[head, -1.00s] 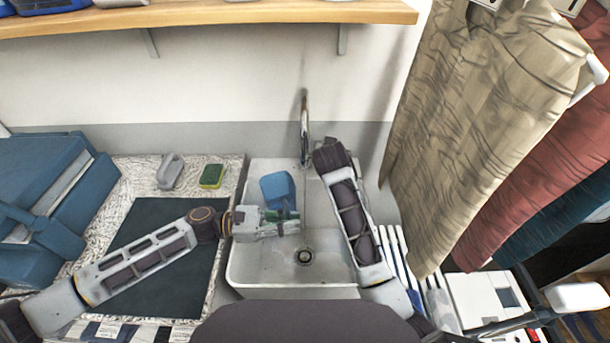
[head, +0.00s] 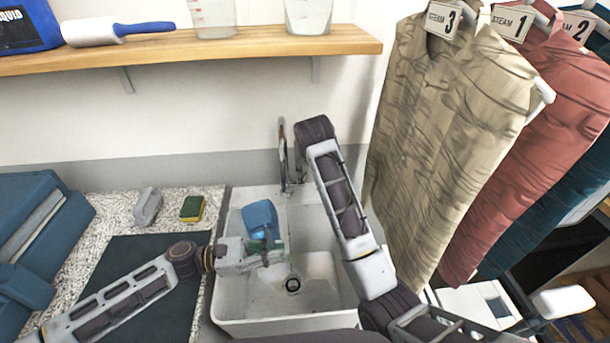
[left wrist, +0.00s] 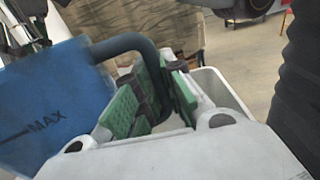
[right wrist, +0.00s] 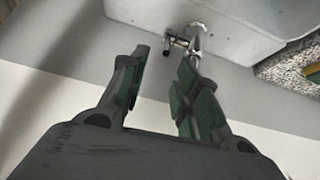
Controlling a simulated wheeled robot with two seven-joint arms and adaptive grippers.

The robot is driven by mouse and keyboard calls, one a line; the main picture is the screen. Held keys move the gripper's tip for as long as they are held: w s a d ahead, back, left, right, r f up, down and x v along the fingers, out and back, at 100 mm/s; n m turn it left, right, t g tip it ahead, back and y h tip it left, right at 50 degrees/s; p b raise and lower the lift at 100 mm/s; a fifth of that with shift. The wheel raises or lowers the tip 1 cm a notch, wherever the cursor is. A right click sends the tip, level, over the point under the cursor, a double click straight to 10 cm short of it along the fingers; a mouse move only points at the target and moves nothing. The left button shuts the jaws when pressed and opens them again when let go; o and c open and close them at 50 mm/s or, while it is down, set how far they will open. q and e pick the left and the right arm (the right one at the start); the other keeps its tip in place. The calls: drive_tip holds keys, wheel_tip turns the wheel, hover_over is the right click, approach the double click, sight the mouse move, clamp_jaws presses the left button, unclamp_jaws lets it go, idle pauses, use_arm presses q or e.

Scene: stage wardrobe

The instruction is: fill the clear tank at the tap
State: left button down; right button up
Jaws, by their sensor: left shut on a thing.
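The tank (head: 260,217) is see-through blue and hangs over the sink (head: 232,305), left of the tap (head: 283,150). My left gripper (head: 272,255) is shut on its handle. In the left wrist view the tank (left wrist: 45,105) shows a MAX line, and its dark curved handle (left wrist: 125,42) runs between the green finger pads. My right gripper (right wrist: 164,58) is open and empty, with the tap (right wrist: 185,40) just beyond its fingertips. In the head view my right arm hides that gripper. I cannot tell whether water runs.
A shelf (head: 200,57) with jugs and a lint roller spans the wall above. Hanging shirts (head: 450,130) crowd the right. Left of the sink, a sponge (head: 192,208) and a grey object (head: 147,206) lie on the speckled counter, behind a dark mat (head: 110,270).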

sight(305, 175)
drive_tip(key=shift+s+r+n+g, duration=0.3)
drive_tip(key=shift+r+n+g, duration=0.05)
drive_tip(key=shift+r, duration=0.4)
drive_tip(key=shift+s+r+n+g, duration=0.3)
drive_tip(key=shift+r+g, duration=0.1)
drive_tip(key=shift+r, duration=0.35)
drive_tip(key=shift+s+r+n+g, duration=0.3)
drive_tip(key=shift+r+n+g, duration=0.05)
drive_tip(key=shift+r, duration=0.4)
drive_tip(key=shift+a+x, duration=0.2)
drive_tip(key=shift+x, duration=5.85)
drive_tip(key=shift+c, duration=0.5)
clamp_jaws()
